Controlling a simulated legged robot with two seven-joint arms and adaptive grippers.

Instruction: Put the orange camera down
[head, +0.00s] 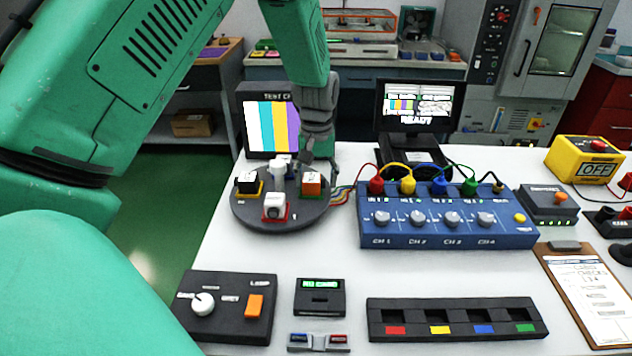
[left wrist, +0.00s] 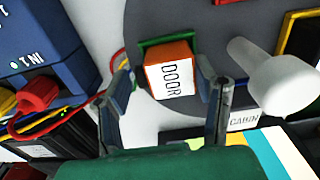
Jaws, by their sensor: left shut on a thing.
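The orange camera (head: 312,183) is a small orange block with a white face. In the left wrist view the orange camera (left wrist: 168,72) shows its white face marked DOOR. My left gripper (head: 320,164) reaches down over it from behind and is shut on it, with one finger on each side in the left wrist view (left wrist: 165,88). The camera is at the green-edged spot (left wrist: 150,42) of the round dark turntable (head: 256,217). I cannot tell whether its underside touches the spot. My right gripper is not in view.
A white camera (head: 274,206) and a black camera (head: 247,183) stand on the turntable, around a white centre post (left wrist: 270,75). A blue channel box (head: 445,235) with coloured plugs and cables stands close on the right. A colour-bar monitor (head: 252,125) stands behind.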

